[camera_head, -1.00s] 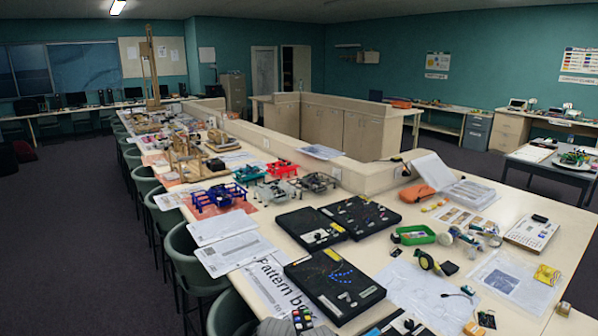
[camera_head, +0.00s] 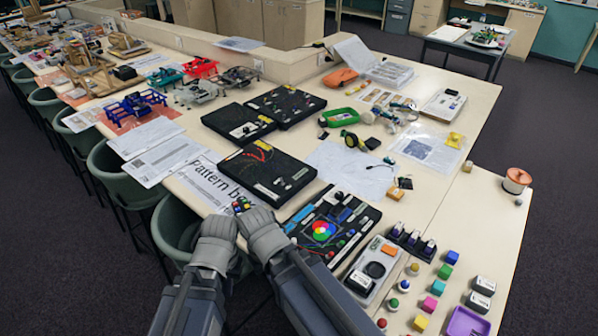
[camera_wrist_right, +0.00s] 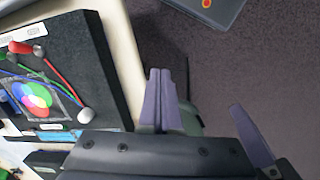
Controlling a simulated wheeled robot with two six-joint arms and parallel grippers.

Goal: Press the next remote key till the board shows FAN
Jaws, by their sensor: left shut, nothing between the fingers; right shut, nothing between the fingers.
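The pattern board is a black panel (camera_head: 292,182) on the table, behind the grippers, with short red and yellowish marks near its far edge; I cannot make out a pattern name. A small remote with coloured keys (camera_head: 240,204) lies at the table's near edge, partly hidden by my grippers. My left gripper (camera_head: 219,219) is shut and empty at the remote's near side; I cannot tell whether it touches a key. My right gripper (camera_head: 257,214) is shut and empty just right of it. In the right wrist view its closed fingers (camera_wrist_right: 164,98) point past the table edge.
A black board with a coloured disc (camera_head: 325,229) lies right of my grippers and also shows in the right wrist view (camera_wrist_right: 32,98). A printed sheet (camera_head: 205,182) lies left of the pattern board. Green chairs (camera_head: 125,175) line the left edge. Coloured cubes (camera_head: 438,287) lie front right.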

